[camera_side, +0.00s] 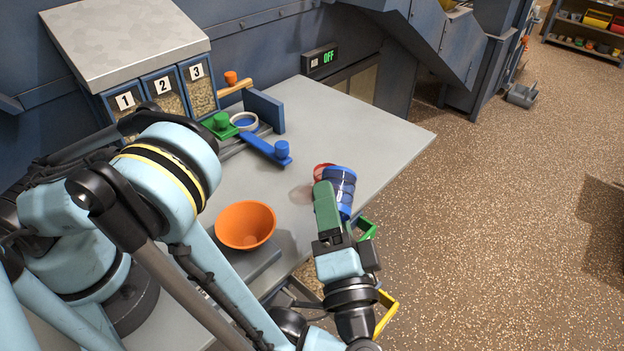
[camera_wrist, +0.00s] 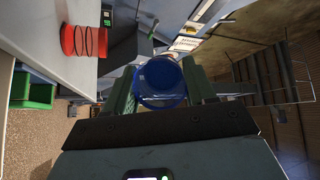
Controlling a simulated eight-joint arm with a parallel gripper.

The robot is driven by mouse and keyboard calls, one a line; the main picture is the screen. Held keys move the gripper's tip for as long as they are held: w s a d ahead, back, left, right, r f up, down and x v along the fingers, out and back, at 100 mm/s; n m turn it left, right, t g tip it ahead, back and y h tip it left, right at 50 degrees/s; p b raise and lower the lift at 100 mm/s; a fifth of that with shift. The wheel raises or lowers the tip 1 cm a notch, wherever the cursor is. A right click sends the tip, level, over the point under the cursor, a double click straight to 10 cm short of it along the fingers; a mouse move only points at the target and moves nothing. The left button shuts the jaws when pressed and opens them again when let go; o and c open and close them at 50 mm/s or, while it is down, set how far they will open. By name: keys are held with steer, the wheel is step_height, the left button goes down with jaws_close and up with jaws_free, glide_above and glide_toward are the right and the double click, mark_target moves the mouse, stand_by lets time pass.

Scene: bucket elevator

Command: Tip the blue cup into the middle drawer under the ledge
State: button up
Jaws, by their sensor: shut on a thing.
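The blue cup (camera_side: 341,187) is between the green fingers of my gripper (camera_side: 330,200), out by the right edge of the ledge (camera_side: 375,120). The wrist view also shows the blue cup (camera_wrist: 161,80) gripped between both fingers. I cannot tell what is inside it. A green drawer (camera_side: 366,228) juts out under the ledge edge, partly behind my gripper; it also shows in the wrist view (camera_wrist: 38,91). A yellow drawer frame (camera_side: 386,312) shows nearer the camera. My wrist hides the stretch between them, so I cannot tell which is the middle drawer.
A red ringed cup (camera_wrist: 83,41) stands on the ledge close to the blue cup. An orange bowl (camera_side: 246,225) stands nearer my arm. Right of the ledge is open floor.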

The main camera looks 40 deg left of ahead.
mark_target(341, 181)
steer(key=g+h, duration=0.1)
steer(key=m+g+h, duration=0.1)
steer(key=w+m+g+h, duration=0.1)
steer(key=h, duration=0.1)
steer(key=shift+w+a+r, duration=0.1)
steer(key=shift+a+r, duration=0.15)
steer(key=shift+a, duration=0.15)
steer(key=shift+w+a+r+m+g+h, duration=0.15)
steer(key=shift+r+m+g+h, duration=0.1)
steer(key=shift+g+h, duration=0.3)
steer(key=shift+w+r+m+g+h, duration=0.1)
steer(key=shift+m+g+h, duration=0.15)
steer(key=shift+g+h, duration=0.25)
steer(key=g, duration=0.1)
steer(key=g+h, duration=0.2)
steer(key=shift+w+a+r+m, duration=0.2)
steer(key=shift+w+m, duration=0.05)
steer(key=shift+m, duration=0.15)
steer(key=g, duration=0.1)
steer(key=g+h, duration=0.1)
steer(key=m+g+h, duration=0.1)
steer(key=shift+w+a+g+h, duration=0.1)
steer(key=shift+w+g+h, duration=0.15)
steer(key=shift+g, duration=0.1)
steer(key=g+h, duration=0.1)
steer(key=g, duration=0.1)
steer(key=f+m+g+h, duration=0.1)
steer(key=g, duration=0.1)
steer(key=shift+s+h, duration=0.1)
steer(key=shift+h, duration=0.2)
